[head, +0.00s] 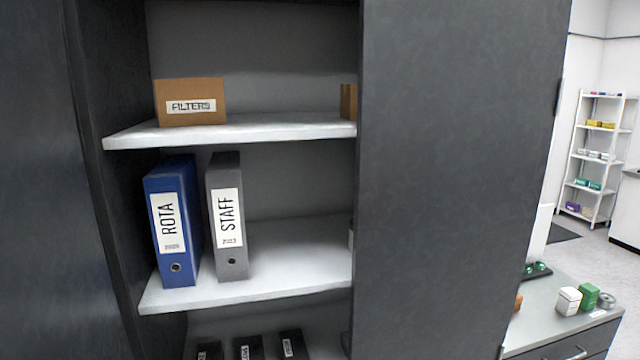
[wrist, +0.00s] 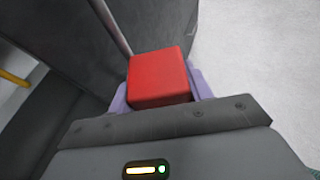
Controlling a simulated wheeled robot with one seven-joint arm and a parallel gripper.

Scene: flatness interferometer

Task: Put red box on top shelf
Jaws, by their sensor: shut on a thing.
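The red box (wrist: 158,72) is in the wrist view, between the two pale purple fingers of my gripper (wrist: 161,88). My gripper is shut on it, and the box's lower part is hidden. Neither box nor gripper shows in the head view. In the head view, the upper visible shelf (head: 270,129) of a dark cabinet holds a brown box labelled FILTERS (head: 190,103) at left and part of another brown box (head: 348,101) at right.
A dark cabinet door panel (head: 455,170) covers the right side of the cabinet. Blue (head: 172,220) and grey (head: 227,215) binders stand on the lower shelf (head: 300,265). A grey counter (head: 545,318) with small boxes is at lower right. Open floor (head: 590,245) lies before the rack.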

